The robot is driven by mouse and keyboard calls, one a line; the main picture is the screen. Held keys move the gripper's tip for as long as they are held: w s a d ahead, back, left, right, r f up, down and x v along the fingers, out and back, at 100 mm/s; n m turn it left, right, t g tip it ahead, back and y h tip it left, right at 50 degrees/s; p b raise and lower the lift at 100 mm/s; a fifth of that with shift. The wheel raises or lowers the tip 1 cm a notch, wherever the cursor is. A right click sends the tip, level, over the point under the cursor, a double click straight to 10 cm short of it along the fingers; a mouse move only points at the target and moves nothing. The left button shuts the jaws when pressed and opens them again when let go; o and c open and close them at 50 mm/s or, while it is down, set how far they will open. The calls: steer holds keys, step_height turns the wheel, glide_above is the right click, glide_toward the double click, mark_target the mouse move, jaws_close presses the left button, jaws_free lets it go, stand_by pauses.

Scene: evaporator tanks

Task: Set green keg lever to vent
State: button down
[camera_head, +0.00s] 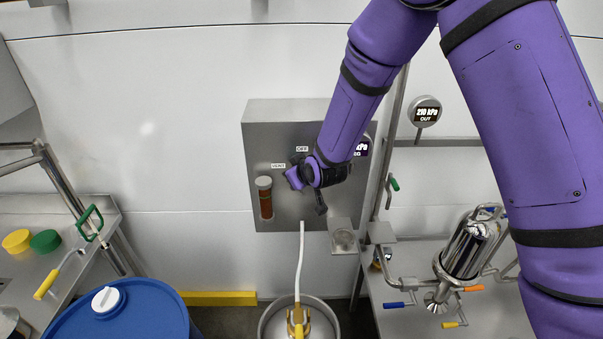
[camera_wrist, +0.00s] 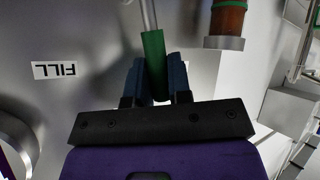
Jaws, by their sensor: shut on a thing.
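The grey control panel (camera_head: 257,140) on the wall bears a VENT label (camera_head: 278,165) at left and an OFF label (camera_head: 302,148) at top. My gripper (camera_head: 297,178) is at the panel, between these labels and the arm, and hides the lever in the head view. In the wrist view, the green lever (camera_wrist: 153,62) stands between my two dark fingers (camera_wrist: 155,80), which are shut on it. A FILL label (camera_wrist: 54,70) appears upside down to its left. I cannot tell which label the lever points at.
A brown sight tube (camera_head: 266,200) is left of my gripper, also close to the lever in the wrist view (camera_wrist: 228,20). A blue drum (camera_head: 125,312) and a steel pot (camera_head: 272,318) stand in front. Pipework with a green handle (camera_head: 394,184) is at right.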

steer(key=shift+a+f+n+g+h, duration=0.1)
steer(key=shift+a+f+n+h, duration=0.3)
steer(key=shift+a+h, duration=0.3)
steer(key=shift+a+f+n+g+h, duration=0.1)
steer(key=shift+a+f+n+h, duration=0.3)
steer(key=shift+h, duration=0.45)
steer(key=shift+a+f+n+g+h, duration=0.1)
steer(key=shift+a+f+n+h, duration=0.2)
steer(key=shift+a+n+h, duration=0.3)
steer(key=shift+f+h, duration=0.1)
steer(key=shift+h, duration=0.25)
steer(key=c, duration=1.1)
jaws_free()
steer(key=shift+a, duration=0.1)
steer(key=shift+o, duration=0.2)
steer(key=v, duration=1.1)
